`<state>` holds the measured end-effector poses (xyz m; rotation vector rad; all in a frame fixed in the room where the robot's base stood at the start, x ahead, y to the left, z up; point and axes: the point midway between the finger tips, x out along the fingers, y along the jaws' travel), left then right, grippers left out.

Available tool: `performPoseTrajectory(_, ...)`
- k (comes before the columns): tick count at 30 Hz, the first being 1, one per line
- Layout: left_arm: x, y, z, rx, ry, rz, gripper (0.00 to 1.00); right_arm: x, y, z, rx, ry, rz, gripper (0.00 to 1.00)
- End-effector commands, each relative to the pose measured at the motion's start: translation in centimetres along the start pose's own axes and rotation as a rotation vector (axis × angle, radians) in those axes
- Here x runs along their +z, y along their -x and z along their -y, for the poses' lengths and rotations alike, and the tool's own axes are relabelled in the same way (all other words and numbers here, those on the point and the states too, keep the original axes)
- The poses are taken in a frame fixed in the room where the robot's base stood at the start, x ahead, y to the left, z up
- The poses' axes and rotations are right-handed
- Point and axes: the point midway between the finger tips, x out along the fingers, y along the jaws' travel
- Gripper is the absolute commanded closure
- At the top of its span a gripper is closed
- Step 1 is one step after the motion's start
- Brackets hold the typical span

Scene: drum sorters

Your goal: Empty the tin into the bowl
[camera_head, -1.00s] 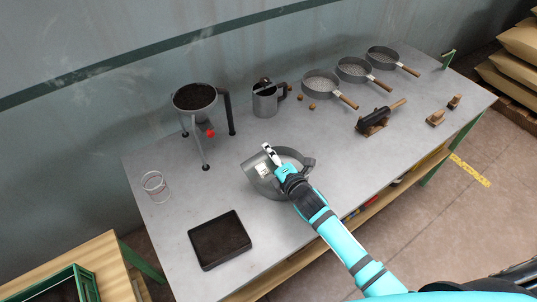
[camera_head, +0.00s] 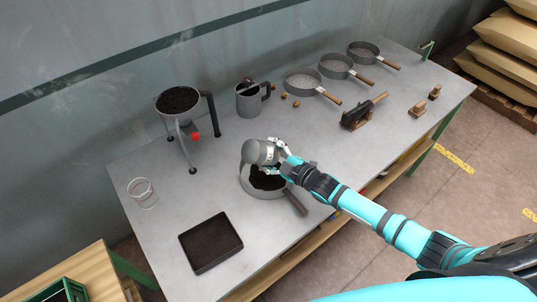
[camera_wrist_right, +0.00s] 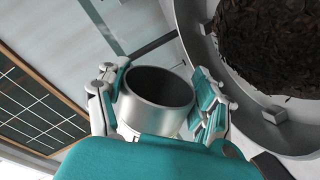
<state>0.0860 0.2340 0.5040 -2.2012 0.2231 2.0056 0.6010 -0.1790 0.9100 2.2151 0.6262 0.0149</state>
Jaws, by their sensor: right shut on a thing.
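A small grey tin (camera_head: 258,152) is held by my right gripper (camera_head: 280,158) above the grey round bowl (camera_head: 246,186). The tin is tilted. In the right wrist view, the tin (camera_wrist_right: 160,116) sits between both fingers of my gripper (camera_wrist_right: 157,92), its dark open mouth showing; I cannot tell whether anything is left inside. The bowl has a dark handle (camera_head: 296,203) towards the front and holds dark, crumbly material (camera_head: 268,178). That material fills much of the bowl in the right wrist view (camera_wrist_right: 270,45). My left gripper is not in view.
A dark-filled pan (camera_head: 178,101) on legs and a grey jug (camera_head: 249,104) stand behind. A clear glass (camera_head: 142,193) is left, and a dark square tray (camera_head: 211,243) front left. Several handled sieves (camera_head: 303,82) line the back right. Bare tabletop (camera_head: 330,135) lies right of the bowl.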

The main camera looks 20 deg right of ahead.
Motion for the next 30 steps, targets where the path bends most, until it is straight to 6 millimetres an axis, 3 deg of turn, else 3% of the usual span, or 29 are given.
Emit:
performPoseTrajectory(7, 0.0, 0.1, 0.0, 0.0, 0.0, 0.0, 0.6, -0.1, 0.0, -0.1, 0.001, 0.0, -0.001, 0.88)
performPoseTrajectory(12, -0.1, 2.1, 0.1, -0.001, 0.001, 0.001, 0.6, -1.6, 0.4, -1.7, 0.001, 0.0, 0.0, 0.88)
performPoseTrajectory(17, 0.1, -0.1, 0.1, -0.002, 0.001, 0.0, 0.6, 0.1, -0.1, 0.1, 0.0, 0.001, 0.001, 0.88)
performPoseTrajectory(22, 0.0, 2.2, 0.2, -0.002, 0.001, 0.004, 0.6, -1.6, 0.4, -1.7, 0.001, 0.002, -0.001, 0.88)
performPoseTrajectory(27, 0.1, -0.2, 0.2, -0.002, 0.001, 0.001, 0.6, 0.2, -0.1, 0.3, 0.0, 0.001, 0.0, 0.88)
performPoseTrajectory(30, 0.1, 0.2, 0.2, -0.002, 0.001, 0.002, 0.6, -0.1, 0.0, 0.0, 0.001, 0.002, -0.001, 0.88)
